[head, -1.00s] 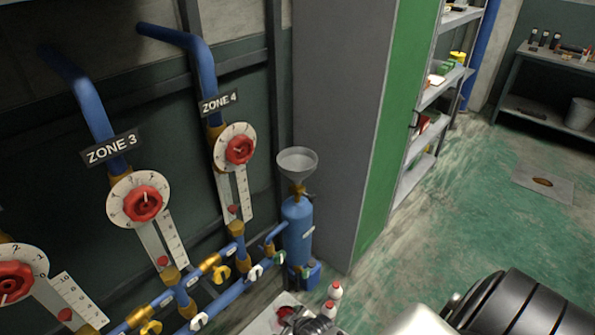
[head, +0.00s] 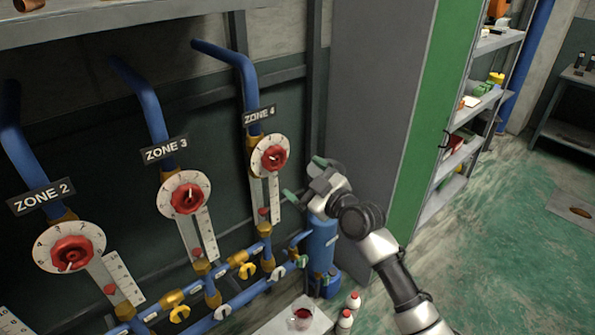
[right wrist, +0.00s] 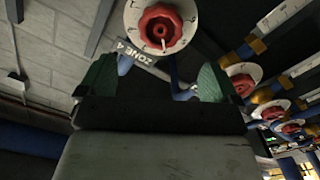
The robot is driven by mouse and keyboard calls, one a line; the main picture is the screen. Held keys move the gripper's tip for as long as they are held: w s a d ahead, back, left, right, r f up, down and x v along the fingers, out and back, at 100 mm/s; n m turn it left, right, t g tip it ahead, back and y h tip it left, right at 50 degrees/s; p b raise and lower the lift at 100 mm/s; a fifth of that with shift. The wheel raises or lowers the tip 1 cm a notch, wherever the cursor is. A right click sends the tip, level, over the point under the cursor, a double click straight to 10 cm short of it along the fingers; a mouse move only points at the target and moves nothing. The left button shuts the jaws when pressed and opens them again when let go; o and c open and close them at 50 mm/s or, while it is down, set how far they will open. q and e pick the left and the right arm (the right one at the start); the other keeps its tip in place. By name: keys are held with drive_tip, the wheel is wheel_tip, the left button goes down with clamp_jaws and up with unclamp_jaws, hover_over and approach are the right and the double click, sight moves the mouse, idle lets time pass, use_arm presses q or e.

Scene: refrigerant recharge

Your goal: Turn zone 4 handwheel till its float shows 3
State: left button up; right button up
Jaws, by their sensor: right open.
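The zone 4 handwheel (head: 274,159) is a red knob on a white numbered dial, under the black ZONE 4 sign (head: 259,115). Below it is a float scale with a red float (head: 263,211) low on it; its number is too small to read. My right gripper (head: 302,179) is open and empty, just right of the handwheel and apart from it. In the right wrist view the zone 4 handwheel (right wrist: 160,28) shows at the top, beyond the two green fingertips (right wrist: 160,78). My left gripper is not in view.
The zone 3 handwheel (head: 187,198) and zone 2 handwheel (head: 72,253) stand to the left. A blue cylinder (head: 321,245) stands below my right gripper. A grey cabinet (head: 375,90) is close on the right. Yellow valves and blue pipes run low along the wall.

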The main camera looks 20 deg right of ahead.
sight(277, 161)
drive_tip(key=b+x, duration=0.1)
drive_tip(key=x, duration=0.8)
drive_tip(key=shift+f+b, duration=0.15)
drive_tip(key=shift+b, duration=0.15)
drive_tip(key=shift+c, duration=0.2)
drive_tip(key=c, duration=0.9)
drive_tip(key=shift+m, duration=0.8)
drive_tip(key=shift+s+f+m+p, duration=0.1)
drive_tip(key=shift+m+p, duration=0.35)
drive_tip(key=shift+m, duration=0.45)
drive_tip(key=shift+m, duration=0.8)
